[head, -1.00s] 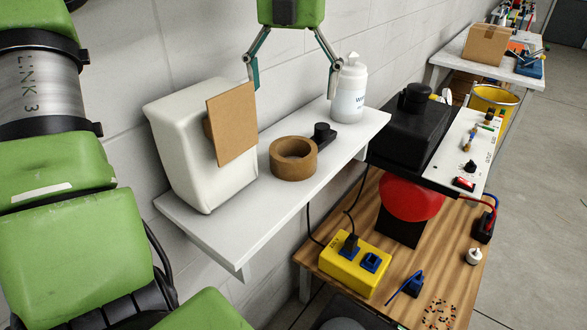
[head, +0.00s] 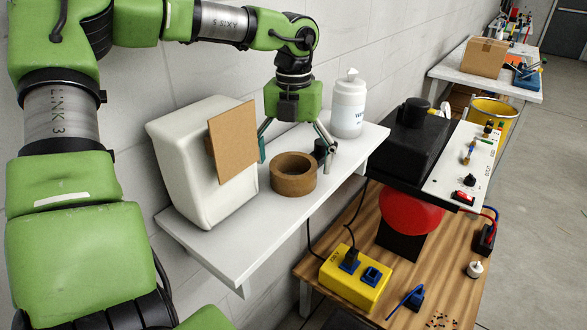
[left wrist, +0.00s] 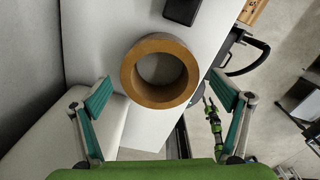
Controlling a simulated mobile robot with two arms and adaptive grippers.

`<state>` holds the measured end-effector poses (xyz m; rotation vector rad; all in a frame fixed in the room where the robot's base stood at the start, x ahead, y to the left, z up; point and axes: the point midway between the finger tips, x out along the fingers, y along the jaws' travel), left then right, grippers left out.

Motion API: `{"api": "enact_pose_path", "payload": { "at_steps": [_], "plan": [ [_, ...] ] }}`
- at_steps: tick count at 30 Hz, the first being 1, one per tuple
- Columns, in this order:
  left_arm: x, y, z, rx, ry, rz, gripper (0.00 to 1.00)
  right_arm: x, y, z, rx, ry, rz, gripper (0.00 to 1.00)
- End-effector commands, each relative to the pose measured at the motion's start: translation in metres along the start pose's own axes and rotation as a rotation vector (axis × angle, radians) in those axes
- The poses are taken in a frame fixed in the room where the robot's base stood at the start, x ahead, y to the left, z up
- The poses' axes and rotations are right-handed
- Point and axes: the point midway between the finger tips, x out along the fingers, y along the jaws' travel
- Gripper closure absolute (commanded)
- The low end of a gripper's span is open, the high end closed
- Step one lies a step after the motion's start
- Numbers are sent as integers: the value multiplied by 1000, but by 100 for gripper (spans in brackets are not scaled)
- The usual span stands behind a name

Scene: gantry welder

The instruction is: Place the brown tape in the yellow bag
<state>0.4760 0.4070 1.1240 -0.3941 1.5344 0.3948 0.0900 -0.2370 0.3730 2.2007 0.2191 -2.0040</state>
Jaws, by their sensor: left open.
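The brown tape (head: 293,186) is a roll lying flat on the white shelf, its hole facing up. In the left wrist view the tape (left wrist: 160,98) lies ahead of and between the spread fingers, touching neither. My left gripper (head: 297,153) is open and empty, pointing down just above and behind the tape. It also shows in the left wrist view (left wrist: 160,88), with a wide gap between its teal pads. A yellow open container (head: 493,115), perhaps the yellow bag, stands far off at the back right. Its inside is hidden. My right gripper is not in view.
The white shelf (head: 236,254) also holds a white box (head: 190,150) with a brown board (head: 233,142), a white bottle (head: 348,108) and a small black object (head: 321,149) near the tape. A black machine (head: 409,140) stands right. The floor at far right is clear.

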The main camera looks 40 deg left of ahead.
Motion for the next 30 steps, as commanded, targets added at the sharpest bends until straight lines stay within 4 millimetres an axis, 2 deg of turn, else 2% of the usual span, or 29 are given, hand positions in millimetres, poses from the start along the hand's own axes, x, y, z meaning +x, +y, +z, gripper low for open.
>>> {"api": "enact_pose_path", "payload": {
  "at_steps": [4, 11, 12, 17, 20, 21, 30],
  "plan": [
    [15, 0, 0, -1, 1, 0, 8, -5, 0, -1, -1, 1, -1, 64],
    [17, 0, 0, -1, -1, 0, 8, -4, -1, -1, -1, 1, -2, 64],
    [17, 0, 0, -1, -1, 0, 11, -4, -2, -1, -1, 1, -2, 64],
    [17, 0, 0, -1, -1, 0, 52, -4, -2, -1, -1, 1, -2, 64],
    [17, 0, 0, -1, -2, 0, 54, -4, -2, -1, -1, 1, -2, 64],
    [17, 0, 0, -1, -2, 0, 58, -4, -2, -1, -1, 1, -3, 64],
    [12, 0, 1, -1, -3, 0, 59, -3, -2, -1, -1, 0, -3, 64]
  ]
}}
